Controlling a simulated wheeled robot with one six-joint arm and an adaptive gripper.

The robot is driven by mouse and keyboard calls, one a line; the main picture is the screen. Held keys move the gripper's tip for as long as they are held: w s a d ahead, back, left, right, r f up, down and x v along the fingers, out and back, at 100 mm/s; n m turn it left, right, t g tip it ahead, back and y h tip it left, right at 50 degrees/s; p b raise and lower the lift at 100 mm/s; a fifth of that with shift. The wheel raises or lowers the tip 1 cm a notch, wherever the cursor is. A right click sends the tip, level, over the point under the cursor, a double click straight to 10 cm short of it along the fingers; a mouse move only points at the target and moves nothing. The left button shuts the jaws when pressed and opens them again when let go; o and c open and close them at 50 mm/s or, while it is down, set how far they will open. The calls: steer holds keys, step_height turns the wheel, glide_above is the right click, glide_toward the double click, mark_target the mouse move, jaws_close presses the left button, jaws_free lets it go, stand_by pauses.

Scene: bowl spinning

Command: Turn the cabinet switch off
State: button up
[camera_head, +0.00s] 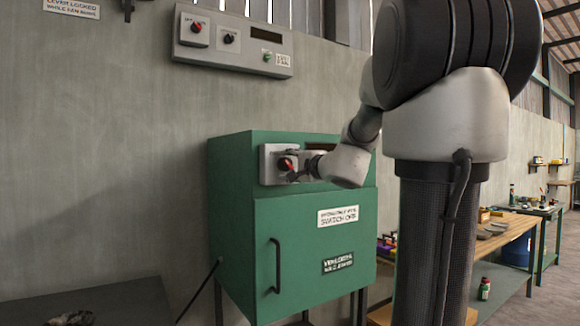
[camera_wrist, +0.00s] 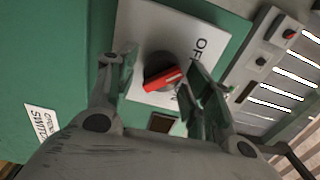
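The green cabinet (camera_head: 240,215) stands against the wall with a pale switch panel (camera_head: 268,170) at its upper front. On the panel is a dark rotary switch with a red handle (camera_head: 284,163). In the wrist view the switch (camera_wrist: 160,76) sits on the pale plate (camera_wrist: 150,25), with letters "OF" partly visible beside it. My gripper (camera_wrist: 162,62) is open, one finger on each side of the switch. A gap shows at the left finger; the right finger is close to the red handle, and contact cannot be told. In the head view my gripper (camera_head: 300,170) is at the panel.
A wall control box (camera_head: 235,42) with a red knob hangs above the cabinet. The cabinet door has a dark handle (camera_head: 275,265) and a white sign (camera_head: 338,216). A dark tabletop (camera_head: 100,303) is at lower left; a wooden workbench (camera_head: 515,235) is at right.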

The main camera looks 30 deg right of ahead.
steer(key=shift+s+r, duration=0.1)
steer(key=s, duration=1.2)
steer(key=shift+d, duration=0.2)
steer(key=shift+w, duration=0.1)
steer(key=s+a+f+n+g+h, duration=0.1)
steer(key=s+a+f+n+g, duration=0.1)
steer(key=s+f+n+g, duration=0.7)
steer(key=s+a+f+n+g, duration=0.2)
steer(key=s+f+n+g, duration=0.3)
steer(key=s+f, duration=0.8)
steer(key=w+a+n, duration=0.1)
steer(key=a, duration=0.1)
steer(key=w+a+f+n, duration=0.1)
steer(key=w+n, duration=0.1)
steer(key=shift+a+f, duration=0.2)
steer(key=shift+a, duration=0.2)
